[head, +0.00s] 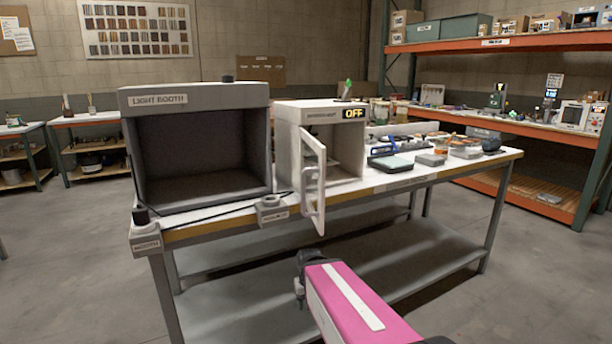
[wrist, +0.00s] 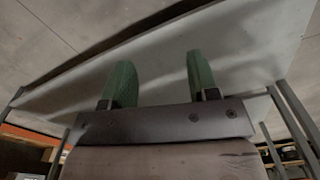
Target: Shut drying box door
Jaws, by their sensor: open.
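The drying box (head: 290,128) is a white cabinet on the workbench, right of the light booth, with a display reading OFF. Its door (head: 314,185) has a window and a pale handle and stands wide open, swung out toward me past the bench's front edge. The box's inside shows as an open space with a shelf. My gripper (head: 299,288) is low in front of the bench, below the door and apart from it. In the wrist view my gripper's two green fingers (wrist: 160,82) are spread with nothing between them. The door does not show in the wrist view.
The light booth (head: 195,97) stands at the bench's left. A small labelled box (head: 271,211) and a cable lie near the front edge. Trays and tools (head: 430,158) crowd the bench's right side. A lower shelf (head: 340,255) spans under the bench. The floor in front is clear.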

